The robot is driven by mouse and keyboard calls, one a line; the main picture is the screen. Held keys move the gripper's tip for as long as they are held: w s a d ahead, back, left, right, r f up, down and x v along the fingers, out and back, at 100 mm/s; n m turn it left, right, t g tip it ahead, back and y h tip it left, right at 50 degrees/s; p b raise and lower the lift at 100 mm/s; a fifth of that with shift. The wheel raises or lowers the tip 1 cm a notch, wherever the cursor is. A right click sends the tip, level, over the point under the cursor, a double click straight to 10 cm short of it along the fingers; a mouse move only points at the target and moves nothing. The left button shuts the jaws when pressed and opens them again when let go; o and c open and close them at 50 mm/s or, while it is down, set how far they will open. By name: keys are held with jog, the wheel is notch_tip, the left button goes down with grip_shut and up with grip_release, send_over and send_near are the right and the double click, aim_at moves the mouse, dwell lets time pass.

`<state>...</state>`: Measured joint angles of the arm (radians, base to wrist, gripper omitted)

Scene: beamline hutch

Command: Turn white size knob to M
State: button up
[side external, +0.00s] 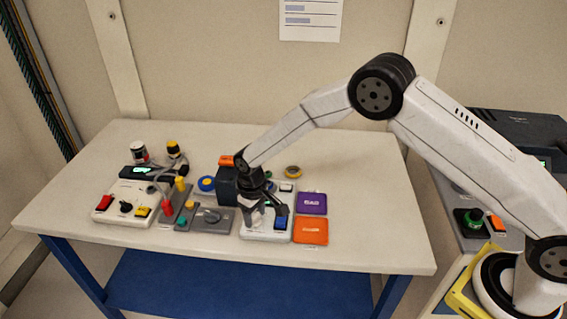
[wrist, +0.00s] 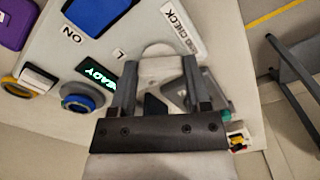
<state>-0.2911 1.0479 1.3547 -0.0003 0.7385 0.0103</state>
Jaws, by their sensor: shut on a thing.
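My gripper (side external: 264,212) points down at the white control panel (side external: 262,236) near the table's front. In the wrist view its two dark fingers (wrist: 157,88) stand on either side of the white size knob (wrist: 160,66), shut on it. The fingers and palm hide part of the knob, so I cannot tell its setting. A letter L (wrist: 119,53) is printed on the panel beside the knob. I cannot make out an M mark in either view.
A grey box with a dial (side external: 211,217) stands left. The table's right side is clear.

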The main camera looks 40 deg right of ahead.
aim_at(255, 216)
jog(key=n, duration=0.5)
jog(key=shift+n, duration=0.3)
dwell(0.4)
jog(key=o, duration=1.3)
jog(key=shift+r, duration=0.15)
jog(key=shift+r, duration=3.75)
